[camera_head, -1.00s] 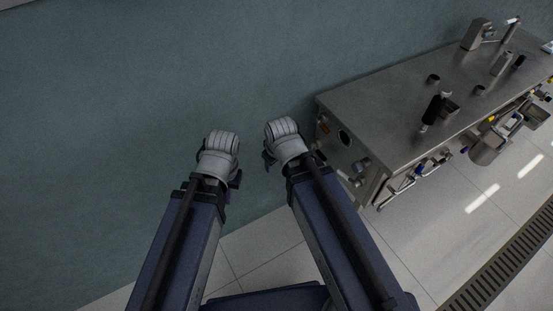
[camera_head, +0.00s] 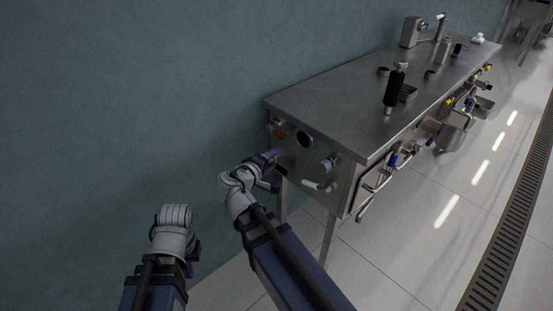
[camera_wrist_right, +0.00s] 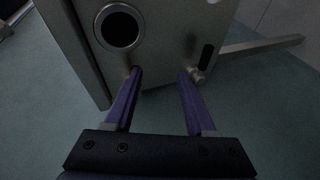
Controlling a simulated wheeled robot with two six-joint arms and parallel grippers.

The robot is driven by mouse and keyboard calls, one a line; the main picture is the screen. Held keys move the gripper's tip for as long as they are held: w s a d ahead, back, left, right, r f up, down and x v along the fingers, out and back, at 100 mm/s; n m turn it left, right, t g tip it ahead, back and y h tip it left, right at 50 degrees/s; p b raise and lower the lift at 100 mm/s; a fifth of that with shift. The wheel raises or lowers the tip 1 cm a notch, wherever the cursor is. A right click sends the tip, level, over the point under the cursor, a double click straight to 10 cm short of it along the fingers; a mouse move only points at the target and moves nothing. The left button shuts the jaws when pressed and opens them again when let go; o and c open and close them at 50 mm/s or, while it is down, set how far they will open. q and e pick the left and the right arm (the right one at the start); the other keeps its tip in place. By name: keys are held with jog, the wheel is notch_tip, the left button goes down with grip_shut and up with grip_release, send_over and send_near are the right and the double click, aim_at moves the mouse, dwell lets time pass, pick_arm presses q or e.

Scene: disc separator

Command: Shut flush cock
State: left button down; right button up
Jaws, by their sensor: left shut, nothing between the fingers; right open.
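The steel unit's end panel (camera_head: 293,155) carries several fittings: a round dark hole (camera_head: 304,139), a cock-like fitting with a pale blue-grey end (camera_head: 327,163) and a pale lever-like handle (camera_head: 318,186). I cannot tell which is the flush cock. My right gripper (camera_head: 271,166) is in front of this panel, at its left part. In the right wrist view my right gripper (camera_wrist_right: 162,73) is open, its purple fingers apart, with the hole (camera_wrist_right: 120,27) beyond them and a small metal fitting (camera_wrist_right: 197,73) by the right fingertip. Contact is unclear. My left gripper (camera_head: 193,255) is shut and empty, low by the wall, partly hidden.
The steel table top (camera_head: 345,100) holds a black-handled tool (camera_head: 394,88) and several metal parts. Pipes and a bent handle (camera_head: 378,180) stick out along its front. A green-grey wall (camera_head: 120,110) runs behind.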

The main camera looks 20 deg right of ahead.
aim_at(276, 131)
pick_arm(q)
notch_tip(276, 131, down, 11)
jog(key=b, duration=0.8)
jog(key=shift+f+b, duration=0.2)
jog(key=shift+b, duration=0.2)
pick_arm(e)
jog(key=w+d+r+n+t+h, duration=0.1)
jog(key=w+d+t+h, duration=0.3)
jog(key=w, duration=0.4)
jog(key=shift+w+d+r+n+t, duration=0.15)
jog(key=shift+d+n+t, duration=0.3)
jog(key=shift+t, duration=0.25)
grip_shut()
